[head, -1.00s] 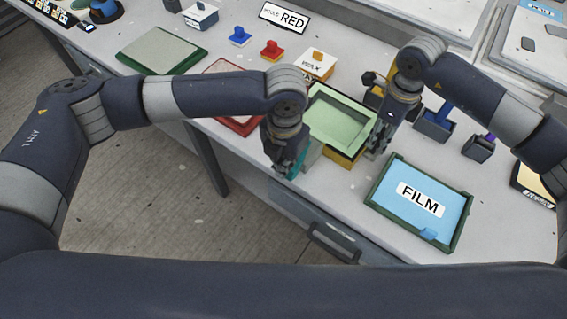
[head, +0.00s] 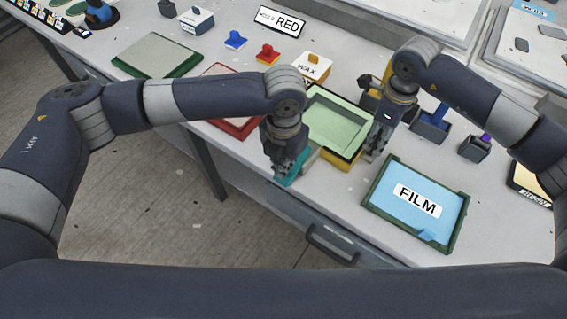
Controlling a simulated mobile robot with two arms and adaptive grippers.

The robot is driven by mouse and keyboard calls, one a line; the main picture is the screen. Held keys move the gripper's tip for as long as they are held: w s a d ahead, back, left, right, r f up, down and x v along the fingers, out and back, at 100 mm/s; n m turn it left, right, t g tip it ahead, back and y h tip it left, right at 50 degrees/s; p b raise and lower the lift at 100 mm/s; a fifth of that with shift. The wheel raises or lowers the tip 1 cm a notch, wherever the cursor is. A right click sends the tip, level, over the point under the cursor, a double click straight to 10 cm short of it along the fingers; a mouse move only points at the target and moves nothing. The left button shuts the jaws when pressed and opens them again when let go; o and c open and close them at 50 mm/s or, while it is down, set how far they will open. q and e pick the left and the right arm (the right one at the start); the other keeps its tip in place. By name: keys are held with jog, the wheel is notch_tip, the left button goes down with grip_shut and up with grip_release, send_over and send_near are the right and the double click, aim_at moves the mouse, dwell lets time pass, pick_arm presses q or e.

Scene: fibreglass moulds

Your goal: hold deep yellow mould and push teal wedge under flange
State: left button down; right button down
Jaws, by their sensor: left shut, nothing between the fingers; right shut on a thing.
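The deep yellow mould (head: 341,160) stands near the table's front edge, with a pale green part with a raised rim (head: 337,121) in it. The teal wedge (head: 297,167) is at the mould's front left corner, slanted and partly hidden by my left gripper. My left gripper (head: 280,173) is shut, pointing down beside the wedge with nothing between its fingers. It seems to touch the wedge. My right gripper (head: 371,154) is shut on the right side of the deep yellow mould; its fingers hide the contact.
A framed blue FILM tray (head: 380,200) lies to the right at the front edge. A red mould (head: 238,126) and a green mould (head: 125,62) lie to the left. A WAX box (head: 313,72) stands behind. Dark holders (head: 430,131) stand at the right.

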pick_arm(q)
jog(key=shift+s+a+r, duration=0.3)
jog(key=shift+s+r, duration=0.1)
jog(key=shift+r, duration=0.25)
jog(key=shift+s+a+r, duration=0.25)
jog(key=shift+s+r, duration=0.15)
jog(key=shift+r, duration=0.3)
jog(key=shift+s+a+r, duration=0.3)
jog(key=shift+s+r, duration=0.1)
jog(key=shift+r, duration=0.25)
jog(key=c, duration=2.3)
grip_release()
jog(key=o, duration=0.9)
jog(key=shift+s+a+r, duration=0.1)
jog(key=shift+s, duration=0.05)
jog(key=o, duration=0.4)
jog(key=shift+s+a+r+t, duration=0.15)
jog(key=shift+t, duration=0.15)
jog(key=shift+c, duration=0.2)
notch_tip(320, 180, up, 4)
jog(key=s+f+t+h, duration=0.1)
jog(key=s+t+h, duration=0.1)
jog(key=t+h, duration=0.1)
jog(key=shift+m, duration=0.3)
jog(key=shift+a+x, duration=0.2)
jog(key=shift+x, duration=1.6)
jog(key=shift+a+x, duration=0.25)
jog(key=shift+x, duration=1.6)
jog(key=shift+a+x, duration=0.2)
jog(key=shift+x, duration=1.6)
